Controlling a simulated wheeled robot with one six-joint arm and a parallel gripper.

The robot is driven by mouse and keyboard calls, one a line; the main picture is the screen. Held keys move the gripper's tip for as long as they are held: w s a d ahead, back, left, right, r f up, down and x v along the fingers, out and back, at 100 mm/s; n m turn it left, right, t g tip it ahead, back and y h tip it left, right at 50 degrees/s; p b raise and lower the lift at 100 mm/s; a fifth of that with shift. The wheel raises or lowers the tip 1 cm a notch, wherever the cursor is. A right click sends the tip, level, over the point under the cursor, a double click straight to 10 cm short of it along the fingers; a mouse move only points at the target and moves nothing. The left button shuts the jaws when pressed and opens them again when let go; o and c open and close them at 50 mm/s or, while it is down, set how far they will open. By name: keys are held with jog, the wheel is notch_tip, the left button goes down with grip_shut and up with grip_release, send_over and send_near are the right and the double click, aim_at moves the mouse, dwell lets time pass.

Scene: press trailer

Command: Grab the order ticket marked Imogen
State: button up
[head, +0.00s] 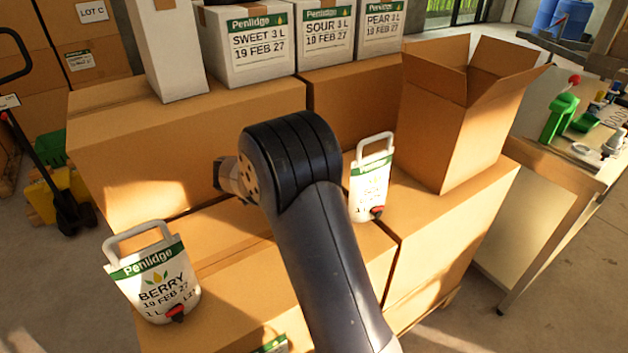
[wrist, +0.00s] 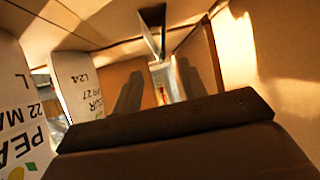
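I cannot make out an order ticket marked Imogen in either view. In the wrist view my gripper (wrist: 160,74) shows two dark fingers standing apart, so it is open. A narrow bright gap with a pale strip and a small red spot shows between the fingers, too small to identify. In the head view my dark arm reaches over the stacked cartons, and its bulk hides the fingers. Brown cardboard surfaces surround the gripper in the wrist view.
A white pack printed PEA (wrist: 22,110) stands close at left. A BERRY pouch (head: 153,280) and another white pouch (head: 370,180) stand on cartons. An open carton (head: 450,120) stands right; white boxes (head: 248,45) line the back. A bench (head: 565,160) is far right.

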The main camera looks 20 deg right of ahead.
jog(key=x, duration=0.1)
jog(key=p+x, duration=0.1)
jog(key=x, duration=0.2)
jog(key=shift+w+d+r+p, duration=0.2)
jog(key=shift+d+p, duration=0.1)
jog(key=shift+p, duration=0.05)
jog(key=shift+w+d+f, duration=0.1)
jog(key=shift+d+f, duration=0.05)
jog(key=shift+f, duration=0.1)
jog(key=shift+c, duration=0.6)
grip_shut()
